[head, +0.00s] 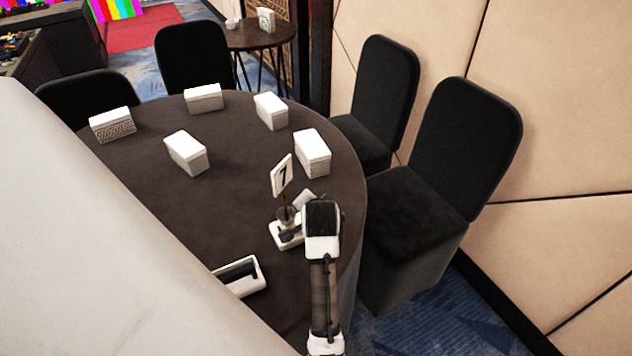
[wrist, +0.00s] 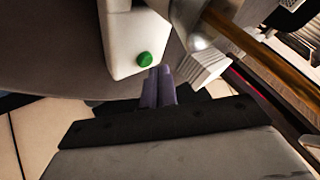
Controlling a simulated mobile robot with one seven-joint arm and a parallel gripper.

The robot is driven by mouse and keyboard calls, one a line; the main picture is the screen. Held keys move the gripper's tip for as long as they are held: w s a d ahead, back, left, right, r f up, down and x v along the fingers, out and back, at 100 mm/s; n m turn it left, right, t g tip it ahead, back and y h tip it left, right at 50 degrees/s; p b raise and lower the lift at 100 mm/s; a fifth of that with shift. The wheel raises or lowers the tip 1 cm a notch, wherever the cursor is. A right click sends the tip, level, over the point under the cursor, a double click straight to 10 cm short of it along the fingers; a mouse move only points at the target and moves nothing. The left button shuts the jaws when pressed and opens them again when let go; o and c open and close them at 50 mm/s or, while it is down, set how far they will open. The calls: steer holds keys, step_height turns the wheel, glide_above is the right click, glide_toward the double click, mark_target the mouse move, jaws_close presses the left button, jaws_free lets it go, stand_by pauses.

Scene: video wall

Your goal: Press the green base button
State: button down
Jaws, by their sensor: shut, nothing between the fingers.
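The green button (wrist: 145,59) shows in the wrist view as a small round knob on the end of a white base (wrist: 123,42). In the head view a white base (head: 276,237) sits under the table sign with the number 7 (head: 282,176); the green button cannot be made out there. My gripper (wrist: 160,71) is shut and empty in the wrist view, its fingertips just below and right of the button. A small gap seems to show between them, but I cannot tell the depth. In the head view my wrist hides part of the base and the fingers.
The round dark table (head: 150,205) holds several white card stacks, one stack (head: 312,150) behind the sign. A white open tray (head: 262,278) lies at the near side. A brown stem (wrist: 238,40) stands right of my fingers. Black chairs (head: 462,150) stand on the right.

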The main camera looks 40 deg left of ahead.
steer(key=shift+f, duration=0.15)
steer(key=shift+f, duration=0.3)
stand_by(0.3)
stand_by(0.4)
steer(key=shift+r+p, duration=0.4)
steer(key=shift+p, duration=0.2)
step_height(320, 180, up, 6)
steer(key=p, duration=0.6)
